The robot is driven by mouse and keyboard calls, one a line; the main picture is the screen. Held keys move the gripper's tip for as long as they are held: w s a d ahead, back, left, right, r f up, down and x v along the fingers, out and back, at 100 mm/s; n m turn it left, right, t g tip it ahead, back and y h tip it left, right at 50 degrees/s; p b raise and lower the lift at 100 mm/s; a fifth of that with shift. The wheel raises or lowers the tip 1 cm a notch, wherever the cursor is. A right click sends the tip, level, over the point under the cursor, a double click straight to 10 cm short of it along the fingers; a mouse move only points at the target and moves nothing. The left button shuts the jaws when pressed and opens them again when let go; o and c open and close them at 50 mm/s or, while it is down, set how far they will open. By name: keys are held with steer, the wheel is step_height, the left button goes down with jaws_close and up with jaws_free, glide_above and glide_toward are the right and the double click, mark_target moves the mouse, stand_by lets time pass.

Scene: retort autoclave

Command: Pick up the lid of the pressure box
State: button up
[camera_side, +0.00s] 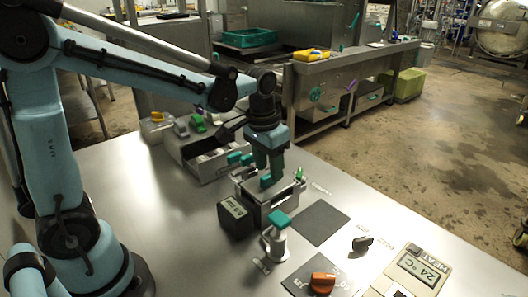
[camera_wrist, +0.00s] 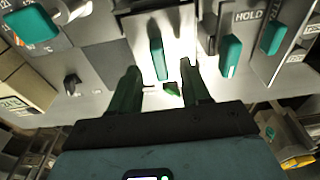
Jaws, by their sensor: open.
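The pressure box (camera_side: 268,213) is a grey metal box on the steel table in the side view. Its lid appears to be on top, mostly hidden by my gripper. In the wrist view the lid (camera_wrist: 178,42) is a bright metal surface with an upright teal handle (camera_wrist: 157,58). My gripper (camera_side: 268,176) points down just above the box. In the wrist view its dark green fingers (camera_wrist: 160,68) are spread, one to each side of the handle, with gaps showing. Nothing is held. Whether the fingertips reach down to the handle's height is hard to tell.
A black pressure display (camera_side: 236,217) and a teal-topped valve (camera_side: 278,238) stand close in front of the box. A dark mat (camera_side: 320,223), an orange knob (camera_side: 322,282) and a heat panel (camera_side: 418,268) lie to the right. A metal case (camera_side: 205,160) stands behind left.

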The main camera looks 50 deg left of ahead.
steer(key=shift+w+f, duration=0.1)
steer(key=shift+f, duration=0.7)
jaws_close()
